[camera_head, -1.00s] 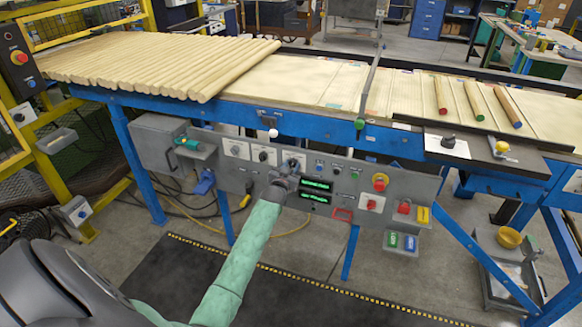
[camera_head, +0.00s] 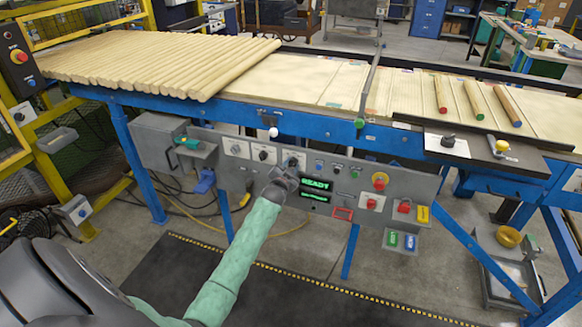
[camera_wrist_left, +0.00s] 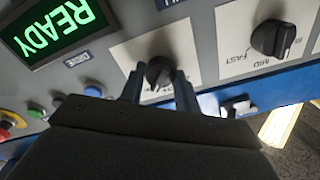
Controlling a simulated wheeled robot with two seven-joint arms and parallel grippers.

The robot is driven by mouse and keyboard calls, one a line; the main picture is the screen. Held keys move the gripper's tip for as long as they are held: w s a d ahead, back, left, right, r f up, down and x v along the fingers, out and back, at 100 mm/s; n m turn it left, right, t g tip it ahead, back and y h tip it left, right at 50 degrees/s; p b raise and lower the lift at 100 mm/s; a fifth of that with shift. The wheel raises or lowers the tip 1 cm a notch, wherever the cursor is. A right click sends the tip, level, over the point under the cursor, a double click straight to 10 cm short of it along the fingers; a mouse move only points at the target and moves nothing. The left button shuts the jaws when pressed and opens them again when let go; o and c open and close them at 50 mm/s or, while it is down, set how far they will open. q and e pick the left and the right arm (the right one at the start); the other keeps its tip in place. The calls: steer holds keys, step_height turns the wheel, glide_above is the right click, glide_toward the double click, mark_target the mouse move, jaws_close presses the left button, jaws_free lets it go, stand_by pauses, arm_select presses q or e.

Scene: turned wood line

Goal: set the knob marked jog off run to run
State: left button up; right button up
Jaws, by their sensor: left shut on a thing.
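My left gripper (camera_head: 290,171) is at the front of the grey control panel (camera_head: 336,181), at the rightmost of three knobs on white plates. In the left wrist view its two fingers (camera_wrist_left: 159,84) are shut on a black knob (camera_wrist_left: 159,70), one on each side. The knob's white plate (camera_wrist_left: 180,38) shows around it, but the fingers hide most of its marking, so I cannot read the knob's setting. The display (camera_head: 316,184) beside it glows green and reads READY; it also shows in the left wrist view (camera_wrist_left: 48,30). My right gripper is not in view.
Another black knob (camera_wrist_left: 272,38) with FAST and MID marks sits close by. The blue-framed table with wooden rods (camera_head: 150,62) stands above.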

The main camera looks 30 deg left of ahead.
mark_target(291, 166)
arm_select(q)
steer(key=o, duration=1)
steer(key=shift+c, duration=0.2)
steer(key=shift+s+f, duration=0.1)
steer(key=shift+s, duration=0.25)
steer(key=b+v, duration=0.1)
steer(key=v, duration=0.2)
steer(key=shift+s+d+f, duration=0.1)
steer(key=shift+s, duration=0.1)
steer(key=v, duration=0.3)
steer(key=shift+s+b, duration=0.3)
steer(key=shift+s, duration=0.05)
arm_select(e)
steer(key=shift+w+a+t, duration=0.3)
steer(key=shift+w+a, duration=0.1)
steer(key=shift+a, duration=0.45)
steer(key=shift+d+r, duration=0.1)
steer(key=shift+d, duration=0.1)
